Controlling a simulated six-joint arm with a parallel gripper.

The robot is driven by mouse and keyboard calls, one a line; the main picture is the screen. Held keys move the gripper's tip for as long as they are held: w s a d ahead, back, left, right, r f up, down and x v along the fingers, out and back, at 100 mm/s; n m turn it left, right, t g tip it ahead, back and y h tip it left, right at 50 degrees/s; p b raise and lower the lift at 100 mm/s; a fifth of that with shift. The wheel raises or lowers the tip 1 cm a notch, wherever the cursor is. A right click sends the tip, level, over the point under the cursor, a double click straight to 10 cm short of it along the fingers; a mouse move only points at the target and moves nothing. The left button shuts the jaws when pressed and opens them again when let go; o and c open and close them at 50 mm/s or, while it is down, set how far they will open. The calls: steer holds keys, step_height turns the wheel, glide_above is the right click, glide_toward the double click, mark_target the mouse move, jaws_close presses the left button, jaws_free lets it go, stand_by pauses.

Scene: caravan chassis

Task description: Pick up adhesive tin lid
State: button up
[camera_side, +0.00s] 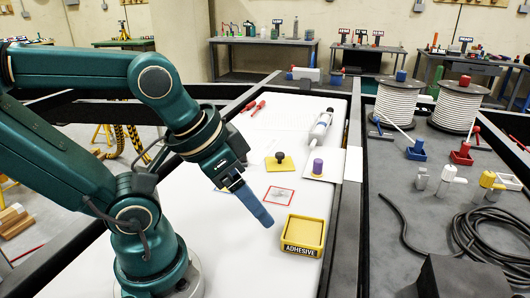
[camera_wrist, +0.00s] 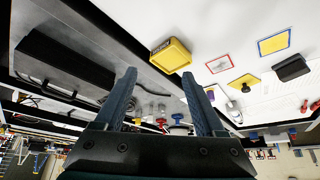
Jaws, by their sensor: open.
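A flat yellow square plate with a dark knob (camera_side: 280,164), which looks like the lid, lies on the white surface. It also shows small in the wrist view (camera_wrist: 245,83), right of my fingers. The yellow tin marked ADHESIVE (camera_side: 303,238) sits nearer the camera, with a raised rim and a shallow yellow inside. In the wrist view the tin (camera_wrist: 170,56) is just beyond my fingertips. My gripper (camera_side: 264,219) hangs left of the tin, apart from the lid. In the wrist view its two blue fingers (camera_wrist: 160,76) are spread with nothing between them.
A red-framed square (camera_side: 279,195) lies between lid and tin; a blue-framed yellow square (camera_wrist: 274,42) lies beside it. A purple-topped piece (camera_side: 317,167) and a white tube (camera_side: 321,128) stand right of the lid. A dark chassis rail (camera_side: 352,215) borders the white surface.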

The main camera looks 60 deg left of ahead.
steer(key=w+r+m+t, duration=0.2)
steer(key=w+r+m, duration=0.1)
steer(key=w+r, duration=0.55)
steer(key=w+a+f, duration=0.2)
steer(key=w+a, duration=0.8)
steer(key=w, duration=0.2)
steer(key=n+g+y, duration=0.1)
steer(key=n+g, duration=0.1)
steer(key=n, duration=0.3)
glide_above(279, 154)
steer(key=s, duration=0.3)
steer(key=f, duration=1.6)
steer(key=shift+w+d+f, duration=0.1)
steer(key=shift+w+d, duration=0.05)
steer(key=shift+d, duration=0.05)
steer(key=shift+x, duration=2.4)
